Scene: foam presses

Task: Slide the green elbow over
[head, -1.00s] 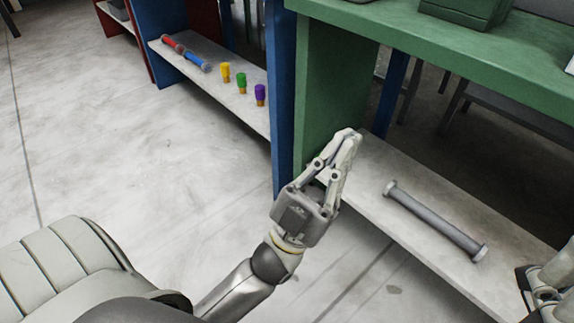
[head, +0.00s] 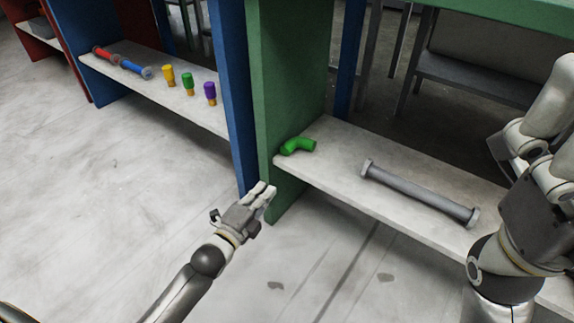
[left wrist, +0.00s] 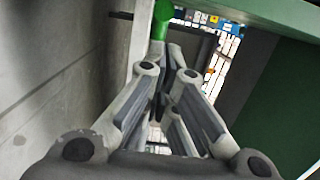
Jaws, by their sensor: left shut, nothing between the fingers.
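The green elbow (head: 298,146) lies at the left end of the low shelf (head: 350,150), beside the green side panel, in the head view. It also shows in the left wrist view (left wrist: 162,14), beyond the fingertips at the top. My left gripper (head: 268,190) is shut and empty, in front of the green panel's lower edge and apart from the elbow. In the left wrist view its fingers (left wrist: 165,65) are together. My right arm shows at the right edge of the head view, in front of the shelf; its fingertips cannot be made out clearly.
A grey bar with flanged ends (head: 418,192) lies on the same shelf, right of the elbow. A blue panel (head: 228,90) adjoins the green panel (head: 290,75). The left shelf holds red and blue rods (head: 120,62) and yellow, green and purple pegs (head: 188,82). The floor in front is clear.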

